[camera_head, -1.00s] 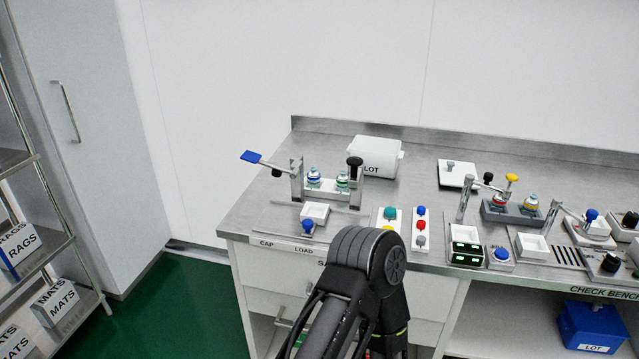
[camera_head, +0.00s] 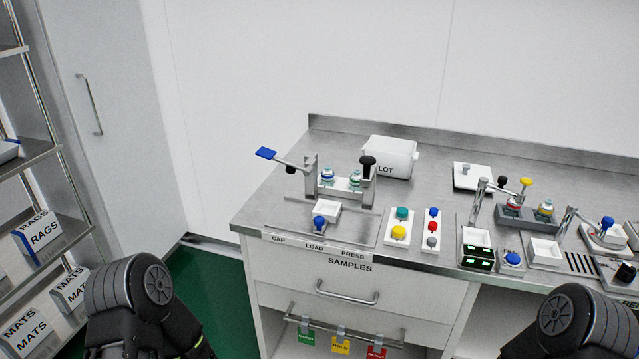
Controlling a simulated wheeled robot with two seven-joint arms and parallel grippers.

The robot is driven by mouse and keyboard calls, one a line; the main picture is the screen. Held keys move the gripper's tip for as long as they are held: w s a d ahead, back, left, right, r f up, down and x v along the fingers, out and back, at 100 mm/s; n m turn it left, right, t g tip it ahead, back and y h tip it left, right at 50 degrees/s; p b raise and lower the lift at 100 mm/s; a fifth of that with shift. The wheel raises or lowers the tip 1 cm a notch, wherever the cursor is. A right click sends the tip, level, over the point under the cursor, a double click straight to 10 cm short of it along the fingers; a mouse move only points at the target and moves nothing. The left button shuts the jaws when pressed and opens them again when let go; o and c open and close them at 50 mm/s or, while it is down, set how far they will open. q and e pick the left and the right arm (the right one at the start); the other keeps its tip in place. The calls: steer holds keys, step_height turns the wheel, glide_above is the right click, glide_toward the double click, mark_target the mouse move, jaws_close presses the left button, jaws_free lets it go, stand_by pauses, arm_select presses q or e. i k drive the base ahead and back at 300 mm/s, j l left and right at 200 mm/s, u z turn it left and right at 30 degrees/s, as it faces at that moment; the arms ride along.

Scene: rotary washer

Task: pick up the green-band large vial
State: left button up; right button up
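A small vial with a green band (camera_head: 355,180) stands upright in the white holder of the cap press on the bench. A vial with a blue band (camera_head: 327,177) stands just left of it. In the grey rack to the right stand a red-banded vial (camera_head: 513,206) and another vial (camera_head: 545,210), whose band colour I cannot tell clearly. Which green-banded vial counts as large is too small to tell. Only dark arm links of mine show at the bottom left and bottom right. Neither gripper is in view, and both arms are apart from the vials.
The white LOT box (camera_head: 390,158) stands behind the press. Button panels (camera_head: 399,228) and a white tray (camera_head: 326,210) lie in front. The press posts (camera_head: 312,176) and lever flank the vials. Bare steel bench (camera_head: 435,190) lies right of the press. A shelf (camera_head: 40,170) is at left.

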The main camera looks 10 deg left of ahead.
mark_target(354, 178)
steer(key=i+j+z, duration=0.1)
steer(key=i+z, duration=0.15)
steer(key=z, duration=0.25)
steer(key=i+j+z, duration=0.15)
steer(key=z, duration=0.3)
steer(key=i, duration=0.05)
